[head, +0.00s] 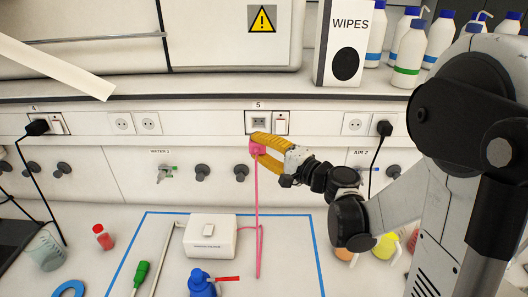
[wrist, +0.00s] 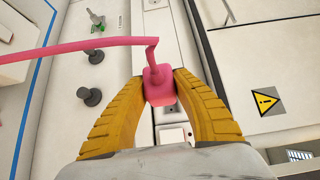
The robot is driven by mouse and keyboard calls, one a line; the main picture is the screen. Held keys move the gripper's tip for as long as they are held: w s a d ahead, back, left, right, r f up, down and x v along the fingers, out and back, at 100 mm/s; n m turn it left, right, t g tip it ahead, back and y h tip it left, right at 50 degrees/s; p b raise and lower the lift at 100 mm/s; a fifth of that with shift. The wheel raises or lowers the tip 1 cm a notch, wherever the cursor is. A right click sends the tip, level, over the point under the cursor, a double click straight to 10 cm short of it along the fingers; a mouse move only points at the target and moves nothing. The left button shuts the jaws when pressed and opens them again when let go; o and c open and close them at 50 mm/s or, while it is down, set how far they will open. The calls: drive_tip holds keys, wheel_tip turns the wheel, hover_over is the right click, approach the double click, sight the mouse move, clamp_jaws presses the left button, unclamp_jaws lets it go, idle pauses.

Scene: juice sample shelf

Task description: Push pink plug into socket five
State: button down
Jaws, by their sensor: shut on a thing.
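The pink plug (head: 256,149) is held between the yellow fingers of my gripper (head: 263,143), just below and in front of socket five (head: 259,121). In the wrist view my gripper (wrist: 161,80) is shut on the pink plug (wrist: 159,85), one finger on each side. The pink cable (head: 257,215) hangs from the plug down to the bench. Socket five sits on the wall rail under the label "5", with a white switch (head: 280,123) to its right. Its lower part is close to my fingers. I cannot tell the gap between plug and socket.
A white box (head: 209,235) joined to the pink cable stands on the bench inside a blue outline. A black plug (head: 384,128) sits right of socket five, and another (head: 37,127) is at socket four. Knobs (head: 202,172) stick out below the rail. Bottles (head: 410,52) stand above.

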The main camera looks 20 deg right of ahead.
drive_tip(key=shift+r, duration=0.35)
drive_tip(key=shift+w+d, duration=0.1)
drive_tip(key=shift+w, duration=0.7)
drive_tip(key=shift+w+d+p, duration=0.15)
drive_tip(key=shift+w+d, duration=0.1)
drive_tip(key=shift+w, duration=0.45)
drive_tip(key=shift+w+d+p, duration=0.15)
drive_tip(key=shift+w+d, duration=0.1)
drive_tip(key=shift+w, duration=0.4)
drive_tip(key=shift+f, duration=0.1)
drive_tip(key=shift+b, duration=0.4)
drive_tip(key=shift+w+d+b, duration=0.35)
drive_tip(key=shift+w+b, duration=0.05)
drive_tip(key=shift+w, duration=0.55)
drive_tip(key=shift+w+d+b, duration=0.3)
drive_tip(key=shift+w+b, duration=0.05)
drive_tip(key=shift+w, duration=0.55)
drive_tip(key=c, duration=1)
unclamp_jaws()
